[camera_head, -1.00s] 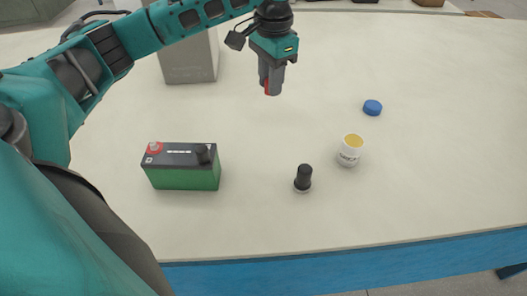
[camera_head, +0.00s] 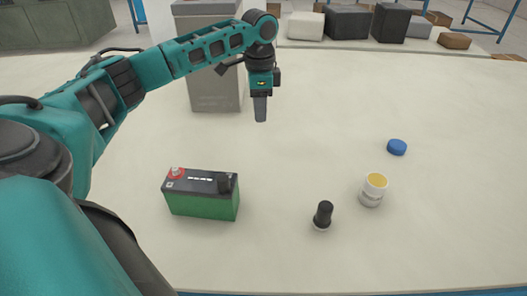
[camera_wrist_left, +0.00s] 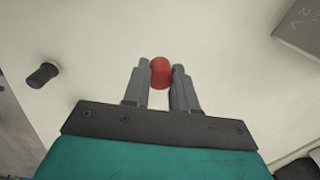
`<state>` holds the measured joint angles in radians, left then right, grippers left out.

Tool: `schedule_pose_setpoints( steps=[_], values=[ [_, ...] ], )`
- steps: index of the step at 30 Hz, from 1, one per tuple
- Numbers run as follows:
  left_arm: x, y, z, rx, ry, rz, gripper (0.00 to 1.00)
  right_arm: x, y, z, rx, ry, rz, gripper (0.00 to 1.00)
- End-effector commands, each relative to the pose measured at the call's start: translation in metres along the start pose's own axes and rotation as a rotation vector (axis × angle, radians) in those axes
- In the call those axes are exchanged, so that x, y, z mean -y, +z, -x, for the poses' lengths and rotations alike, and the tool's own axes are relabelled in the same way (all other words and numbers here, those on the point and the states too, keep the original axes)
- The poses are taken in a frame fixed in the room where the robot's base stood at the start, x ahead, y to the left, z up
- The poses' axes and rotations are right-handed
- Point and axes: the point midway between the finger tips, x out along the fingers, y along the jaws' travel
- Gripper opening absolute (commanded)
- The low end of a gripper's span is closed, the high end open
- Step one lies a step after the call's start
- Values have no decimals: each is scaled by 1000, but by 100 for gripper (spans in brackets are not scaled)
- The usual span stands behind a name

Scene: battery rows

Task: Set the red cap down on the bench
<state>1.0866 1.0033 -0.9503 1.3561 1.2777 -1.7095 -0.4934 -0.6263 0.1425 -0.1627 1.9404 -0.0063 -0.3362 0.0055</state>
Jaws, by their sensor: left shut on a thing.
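My left gripper (camera_head: 260,118) points down over the bench (camera_head: 330,130), in front of the grey box. In the left wrist view its fingers (camera_wrist_left: 160,72) are shut on the red cap (camera_wrist_left: 160,73), which sits between the fingertips. In the head view the cap is hidden by the fingers. I cannot tell how far it is above the bench. My right gripper is not in view.
A green battery (camera_head: 203,202) with a black top stands front left. A black-topped post (camera_head: 322,215), a white jar (camera_head: 372,189) with yellow inside and a blue cap (camera_head: 397,147) stand to the right. A grey box (camera_head: 215,85) stands behind. Bare bench lies right of the gripper.

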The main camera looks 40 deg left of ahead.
Motion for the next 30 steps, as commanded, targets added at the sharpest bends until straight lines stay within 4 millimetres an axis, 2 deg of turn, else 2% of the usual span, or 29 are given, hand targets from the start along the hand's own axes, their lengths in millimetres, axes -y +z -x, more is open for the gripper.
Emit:
schedule_pose_setpoints(
  steps=[1,4,7,13,21,30],
  values=[
    [0,1,-17,4,2,0,0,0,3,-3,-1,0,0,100],
    [-1,1,-39,3,2,0,0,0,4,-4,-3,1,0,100],
    [0,0,-53,1,1,0,0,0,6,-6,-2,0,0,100],
    [-1,0,-70,1,1,-1,0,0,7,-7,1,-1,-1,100],
    [0,0,-114,1,1,1,0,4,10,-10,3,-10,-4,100],
    [0,0,-118,0,0,0,0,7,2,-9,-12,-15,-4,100]
  ],
)
